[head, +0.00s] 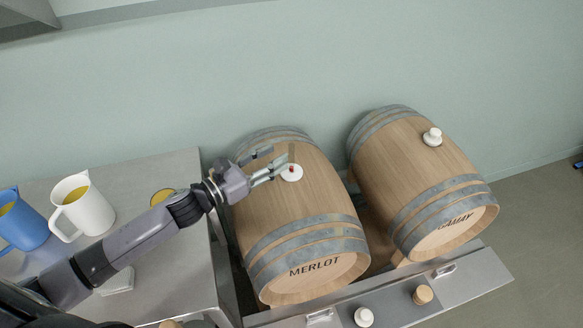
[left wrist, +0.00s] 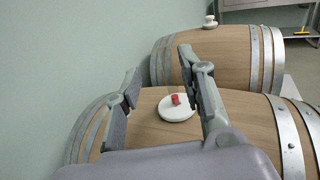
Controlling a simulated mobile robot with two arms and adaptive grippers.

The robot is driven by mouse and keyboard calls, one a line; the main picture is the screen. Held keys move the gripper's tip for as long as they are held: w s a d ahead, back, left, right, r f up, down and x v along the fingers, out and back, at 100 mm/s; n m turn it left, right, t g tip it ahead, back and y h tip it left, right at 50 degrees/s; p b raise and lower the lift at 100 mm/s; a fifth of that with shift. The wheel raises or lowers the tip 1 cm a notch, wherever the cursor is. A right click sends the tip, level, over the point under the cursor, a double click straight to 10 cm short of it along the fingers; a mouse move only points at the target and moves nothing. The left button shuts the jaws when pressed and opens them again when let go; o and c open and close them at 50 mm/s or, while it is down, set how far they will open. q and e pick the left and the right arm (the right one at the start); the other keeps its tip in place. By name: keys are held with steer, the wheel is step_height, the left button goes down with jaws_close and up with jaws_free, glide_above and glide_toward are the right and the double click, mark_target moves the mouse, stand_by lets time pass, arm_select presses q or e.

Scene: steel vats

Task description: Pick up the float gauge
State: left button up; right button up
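What I take for the float gauge is a white round base with a small red piece on it (head: 291,173), on top of the barrel marked MERLOT (head: 287,222). It also shows in the left wrist view (left wrist: 177,108), where the base lies beyond and between the fingers, close to the right finger. A faint upright part above the red piece is hard to make out. My left gripper (head: 279,160) is open, with its fingertips just left of the gauge. Its two spread fingers show in the left wrist view (left wrist: 158,66), with nothing held. My right gripper is not in view.
A barrel marked GAMAY (head: 418,180) with a white bung (head: 432,137) lies to the right. A steel table (head: 168,281) at left holds a white jug (head: 88,212) and a blue jug (head: 22,222). A white stopper (head: 363,316) and wooden stopper (head: 422,294) sit in front.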

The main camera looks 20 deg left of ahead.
mark_target(292, 171)
arm_select(q)
steer(key=x, duration=0.5)
steer(key=shift+s+d+r+p, duration=0.1)
steer(key=shift+d+p, duration=0.25)
steer(key=shift+p, duration=0.05)
steer(key=shift+w+d, duration=0.25)
steer(key=shift+w, duration=0.05)
steer(key=shift+s+a, duration=0.1)
steer(key=shift+c, duration=0.6)
jaws_close()
